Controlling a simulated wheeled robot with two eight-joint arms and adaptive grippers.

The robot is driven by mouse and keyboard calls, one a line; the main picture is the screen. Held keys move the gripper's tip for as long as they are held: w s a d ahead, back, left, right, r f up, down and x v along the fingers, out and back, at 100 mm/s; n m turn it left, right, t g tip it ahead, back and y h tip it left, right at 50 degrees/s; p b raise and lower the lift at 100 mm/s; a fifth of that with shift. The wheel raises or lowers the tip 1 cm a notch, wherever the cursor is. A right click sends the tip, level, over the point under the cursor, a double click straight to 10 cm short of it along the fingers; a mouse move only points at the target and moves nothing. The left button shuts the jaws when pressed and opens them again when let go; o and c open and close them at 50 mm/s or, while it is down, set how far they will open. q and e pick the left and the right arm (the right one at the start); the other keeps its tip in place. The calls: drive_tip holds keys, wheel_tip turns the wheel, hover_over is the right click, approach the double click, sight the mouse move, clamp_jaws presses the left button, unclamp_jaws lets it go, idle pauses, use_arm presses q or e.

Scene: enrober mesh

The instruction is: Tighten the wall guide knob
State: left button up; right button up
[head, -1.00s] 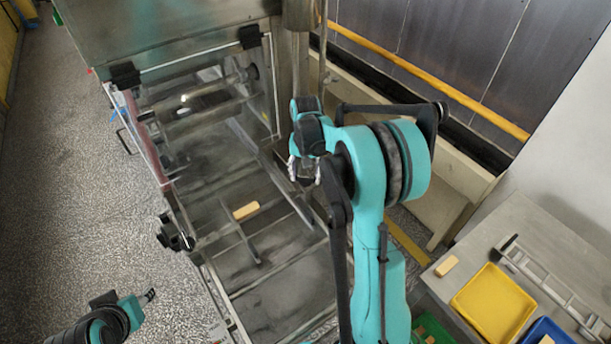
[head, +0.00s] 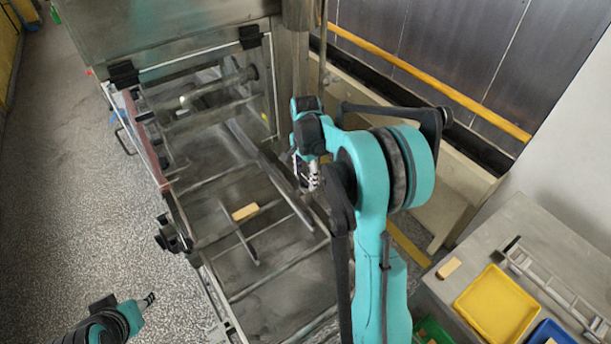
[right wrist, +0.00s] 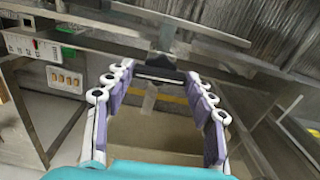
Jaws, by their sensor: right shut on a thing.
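My right gripper (head: 308,178) reaches down beside the right-hand guide rail of the enrober mesh in the head view. In the right wrist view its two purple-padded fingers (right wrist: 158,76) are shut on a dark knob (right wrist: 157,62), the wall guide knob, between the fingertips. In the head view the knob is hidden behind the gripper and arm. My left gripper (head: 149,299) is at the bottom left, away from the machine; its jaws are too small to read.
A tan bar (head: 245,212) lies on the mesh bed. At right, a bench (head: 478,245) carries a yellow tray (head: 495,305), a blue tray (head: 552,333), another tan bar (head: 449,268) and a metal rack (head: 555,285).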

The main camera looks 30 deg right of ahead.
sight(305, 178)
idle(0.4)
drive_tip(key=o, duration=1.2)
drive_tip(key=shift+c, duration=0.2)
drive_tip(key=shift+r, duration=0.15)
wheel_tip(305, 178, up, 12)
drive_tip(key=shift+a, duration=0.1)
drive_tip(key=s+a+f+n+t+b, duration=0.2)
drive_tip(key=s+a+f+n+b, duration=0.1)
drive_tip(key=s+a+f+n, duration=0.1)
drive_tip(key=s+a+f+n+t+b, duration=0.2)
drive_tip(key=s+a+f+n+b, duration=0.2)
drive_tip(key=s+a+f+n, duration=0.1)
drive_tip(key=s+a+f+n+t+b, duration=0.3)
drive_tip(key=s+a+n, duration=0.3)
drive_tip(key=s, duration=0.4)
drive_tip(key=shift+s+f+n, duration=0.1)
drive_tip(key=shift+f+n, duration=0.6)
drive_tip(key=shift+f, duration=0.1)
drive_tip(key=shift+s+a+f, duration=0.1)
drive_tip(key=shift+s+f, duration=0.05)
